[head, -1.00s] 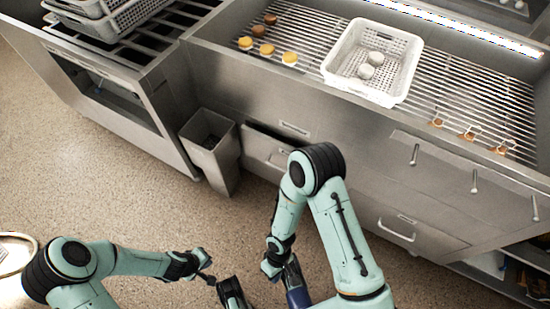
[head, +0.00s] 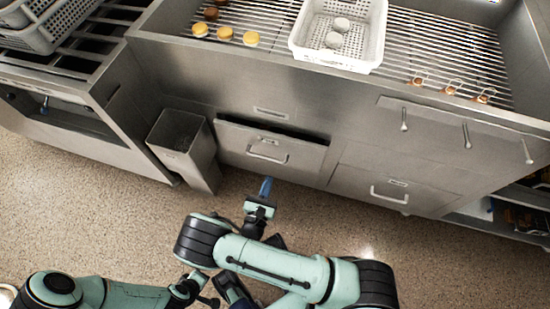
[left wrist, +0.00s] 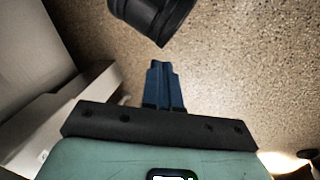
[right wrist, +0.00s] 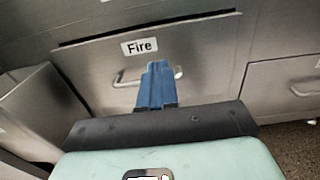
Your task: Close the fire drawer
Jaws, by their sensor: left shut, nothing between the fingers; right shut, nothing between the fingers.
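The fire drawer (head: 285,158) is in the steel counter front in the head view, slightly pulled out, with a dark gap along its top edge. Its white "Fire" label (right wrist: 139,46) and bar handle (right wrist: 130,80) show in the right wrist view. My right gripper (head: 266,186) is shut and empty, its blue fingers pointing at the drawer front just below the handle. In the right wrist view its fingertips (right wrist: 157,66) overlap the handle; contact cannot be told. My left gripper (left wrist: 161,65) is shut and empty, low over the floor, away from the drawer.
A grey bin (head: 182,150) stands left of the drawer. Another drawer with a handle (head: 388,194) is to its right. The grill above holds a white perforated basket (head: 338,60) and several food pieces. Speckled floor (head: 90,205) is open in front.

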